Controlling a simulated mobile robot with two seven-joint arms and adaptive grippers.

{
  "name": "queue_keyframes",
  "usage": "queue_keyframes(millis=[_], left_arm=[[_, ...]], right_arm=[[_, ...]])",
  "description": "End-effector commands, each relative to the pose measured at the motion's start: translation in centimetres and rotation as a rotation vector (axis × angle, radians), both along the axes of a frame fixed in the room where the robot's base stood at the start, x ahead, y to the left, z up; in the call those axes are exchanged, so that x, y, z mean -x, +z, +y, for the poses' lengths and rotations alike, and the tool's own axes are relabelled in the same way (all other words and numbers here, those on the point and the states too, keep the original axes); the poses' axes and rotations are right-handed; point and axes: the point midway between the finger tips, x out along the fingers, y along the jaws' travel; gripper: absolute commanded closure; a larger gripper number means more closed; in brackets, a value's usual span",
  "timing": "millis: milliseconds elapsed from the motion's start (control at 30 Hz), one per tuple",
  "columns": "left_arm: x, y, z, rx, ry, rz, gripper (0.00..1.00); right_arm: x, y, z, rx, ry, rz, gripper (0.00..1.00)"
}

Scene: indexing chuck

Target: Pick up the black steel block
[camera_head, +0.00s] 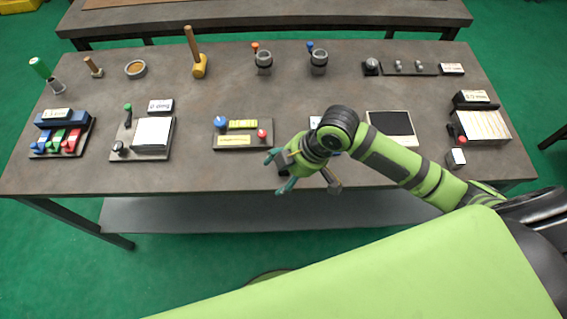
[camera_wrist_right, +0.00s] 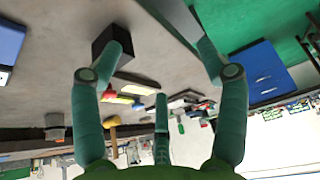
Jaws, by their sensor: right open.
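The black steel block (camera_wrist_right: 107,38) shows in the right wrist view as a dark box on the grey table, partly covered by the left-hand finger. In the head view a small dark shape (camera_head: 283,169) shows between the fingers of my right gripper (camera_head: 279,172); it is probably the block, mostly hidden. My right gripper is open, its fingers spread wide near the table's front edge. In the right wrist view the fingers (camera_wrist_right: 164,55) stand apart, with nothing clasped between them. I cannot tell whether the left-hand finger touches the block. My left gripper is not in view.
Left of the gripper is a panel with blue and red knobs (camera_head: 243,140). Right of it, partly behind my arm, is a pad with a black screen (camera_head: 393,124). Cups (camera_head: 264,64) and a mallet (camera_head: 199,66) stand at the back. The front edge left of the gripper is clear.

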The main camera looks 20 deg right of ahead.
Motion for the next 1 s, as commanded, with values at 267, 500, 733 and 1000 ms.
queue_keyframes(millis=[267,500,733,1000], left_arm=[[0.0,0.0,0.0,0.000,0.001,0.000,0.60],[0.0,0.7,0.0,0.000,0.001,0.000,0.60],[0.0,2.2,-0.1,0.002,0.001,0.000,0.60],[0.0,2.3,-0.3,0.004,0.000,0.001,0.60]], right_arm=[[-3.8,1.8,-5.0,0.053,0.119,0.026,0.26],[-4.4,0.7,-4.8,0.050,0.127,0.035,0.26],[-4.8,-1.8,-2.9,0.050,0.126,0.036,0.26],[-5.1,-4.1,-2.2,0.052,0.127,0.032,0.26]])
